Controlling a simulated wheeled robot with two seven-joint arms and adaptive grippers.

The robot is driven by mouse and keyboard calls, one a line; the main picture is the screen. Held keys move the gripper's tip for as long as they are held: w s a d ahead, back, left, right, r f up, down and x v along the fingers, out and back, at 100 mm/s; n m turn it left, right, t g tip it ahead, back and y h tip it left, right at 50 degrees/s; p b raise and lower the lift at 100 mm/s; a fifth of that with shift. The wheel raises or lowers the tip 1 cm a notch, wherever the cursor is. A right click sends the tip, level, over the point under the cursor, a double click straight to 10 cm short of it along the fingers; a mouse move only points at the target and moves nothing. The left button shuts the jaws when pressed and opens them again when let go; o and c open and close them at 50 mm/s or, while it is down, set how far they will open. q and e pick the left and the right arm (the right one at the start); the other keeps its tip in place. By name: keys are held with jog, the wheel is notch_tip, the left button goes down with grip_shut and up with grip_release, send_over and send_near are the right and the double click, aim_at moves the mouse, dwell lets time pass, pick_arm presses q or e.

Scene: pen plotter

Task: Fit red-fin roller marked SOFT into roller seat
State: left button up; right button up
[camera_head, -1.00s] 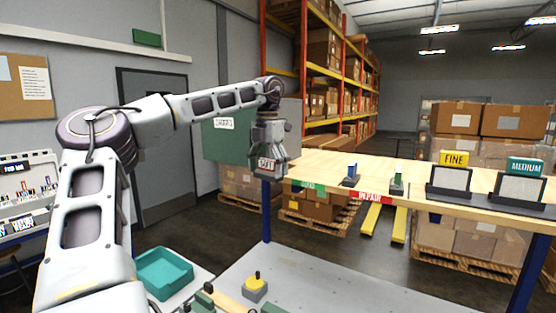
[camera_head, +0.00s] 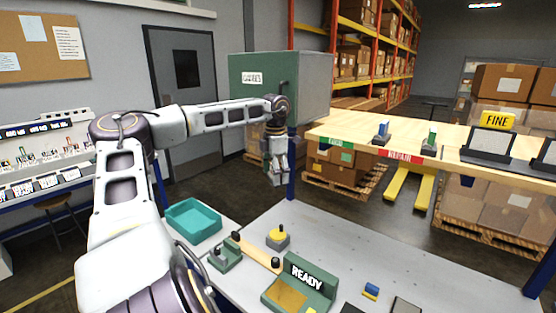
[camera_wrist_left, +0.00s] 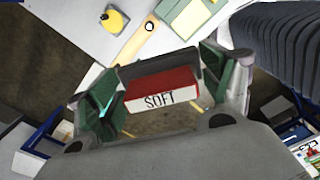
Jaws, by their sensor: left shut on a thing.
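My left gripper (camera_head: 279,178) is in the air over the back edge of the grey workbench (camera_head: 355,247). It is shut on a block with a red top and a pale side lettered SOFT (camera_wrist_left: 160,95), the red-fin roller. In the left wrist view the roller lies between the two green fingers, with a dark bar behind it. In the head view the gripper mostly hides it. On the bench are a green unit marked READY (camera_head: 307,277) and a green block (camera_head: 225,257) by a wooden bar (camera_head: 257,253). I cannot tell which part is the roller seat. My right gripper is out of view.
A teal tray (camera_head: 194,217) lies on the left. A yellow-knobbed grey block (camera_head: 278,238) stands near the bench's middle, and also shows in the left wrist view (camera_wrist_left: 114,20). Behind is a wooden shelf (camera_head: 350,128) with a REPAIR label and small blue and green items.

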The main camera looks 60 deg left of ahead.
pick_arm(q)
jog(key=d+f+m, duration=0.2)
jog(key=f+m, duration=0.1)
jog(key=f, duration=0.5)
jog(key=d+f+m, duration=0.3)
jog(key=f, duration=0.5)
jog(key=w+d+f+m, duration=0.3)
jog(key=d+f+m, duration=0.4)
jog(key=d+f, duration=0.4)
jog(key=w+d+f+m+b, duration=0.1)
jog(key=d+m, duration=0.9)
jog(key=d, duration=1)
jog(key=w+d+f+m+b, duration=0.1)
jog(key=d+f+m, duration=0.3)
jog(key=d+m, duration=0.6)
jog(key=w+d, duration=0.1)
jog(key=d, duration=0.9)
jog(key=shift+d+f, duration=0.3)
